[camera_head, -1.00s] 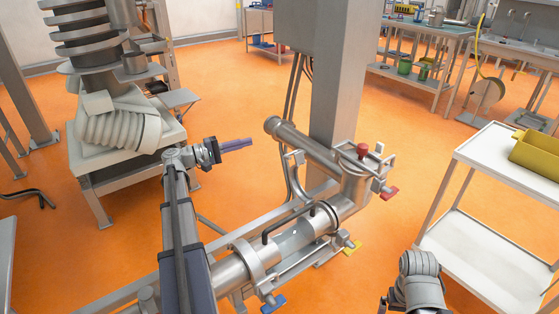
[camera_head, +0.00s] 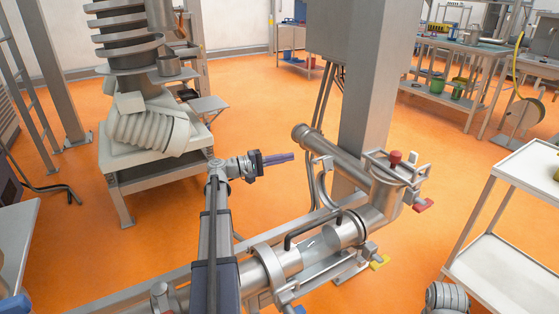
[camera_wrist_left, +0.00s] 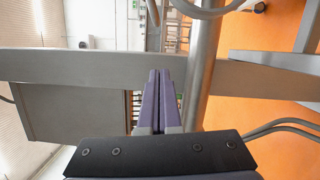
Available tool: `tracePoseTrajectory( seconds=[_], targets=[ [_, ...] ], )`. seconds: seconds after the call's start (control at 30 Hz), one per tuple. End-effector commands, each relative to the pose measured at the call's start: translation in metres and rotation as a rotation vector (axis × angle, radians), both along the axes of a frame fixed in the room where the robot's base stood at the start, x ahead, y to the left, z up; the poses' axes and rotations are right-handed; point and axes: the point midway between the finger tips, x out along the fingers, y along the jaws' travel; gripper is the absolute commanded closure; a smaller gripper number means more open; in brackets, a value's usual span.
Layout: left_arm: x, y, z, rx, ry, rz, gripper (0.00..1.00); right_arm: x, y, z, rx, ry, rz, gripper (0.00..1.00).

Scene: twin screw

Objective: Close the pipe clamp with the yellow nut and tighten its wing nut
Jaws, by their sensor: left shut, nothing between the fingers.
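The pipe assembly (camera_head: 352,212) runs across the lower middle of the head view. The yellow wing nut (camera_head: 380,262) sits low on its right side, at a clamp around the clear pipe section. I cannot tell how far that clamp stands open. A red wing nut (camera_head: 424,205) is at the right end and a blue one (camera_head: 293,309) at the bottom edge. My left gripper (camera_head: 293,156) is shut and empty, in the air left of the pipe assembly and apart from it. Its purple fingers also show together in the left wrist view (camera_wrist_left: 161,100). My right gripper is not in view; part of my right arm shows at bottom right.
A thick grey column (camera_head: 375,90) stands behind the pipes. A white cart (camera_head: 520,250) stands at the right. A machine with a coiled screw (camera_head: 150,130) stands at the left. Orange floor is open between them.

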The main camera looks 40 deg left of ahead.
Motion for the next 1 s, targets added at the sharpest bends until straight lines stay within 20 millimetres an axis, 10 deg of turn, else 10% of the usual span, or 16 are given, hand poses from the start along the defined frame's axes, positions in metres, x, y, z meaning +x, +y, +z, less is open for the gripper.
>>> tracePoseTrajectory(
  seconds=[0.27,1.0],
  targets=[
    [0.044,-0.034,0.003,0.0,0.0,-0.003,1.0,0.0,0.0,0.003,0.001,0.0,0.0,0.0],
    [0.026,-0.067,0.008,0.0,0.0,0.0,1.0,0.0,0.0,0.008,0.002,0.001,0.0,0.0]
  ],
)
